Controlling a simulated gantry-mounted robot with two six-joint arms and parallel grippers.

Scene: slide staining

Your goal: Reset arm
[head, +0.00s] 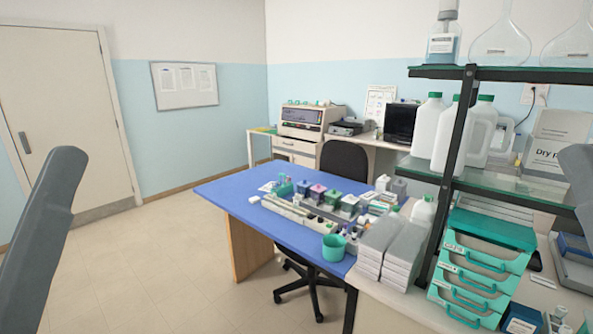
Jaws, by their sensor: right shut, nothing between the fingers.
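A dark grey part of my left arm (40,240) rises along the left edge of the head view. Its gripper is out of view. A grey part of my right arm (578,175) shows at the right edge, in front of the shelf. My right gripper is shut and empty, but its fingertips are hard to make out there. Neither arm part is seen holding anything.
A blue-topped table (225,190) carries staining bottles, racks and a green cup (333,248). A black-framed glass shelf (480,182) with white jugs stands at the right, above green drawers (482,268). A black chair (345,160) is behind the table. The left floor is clear.

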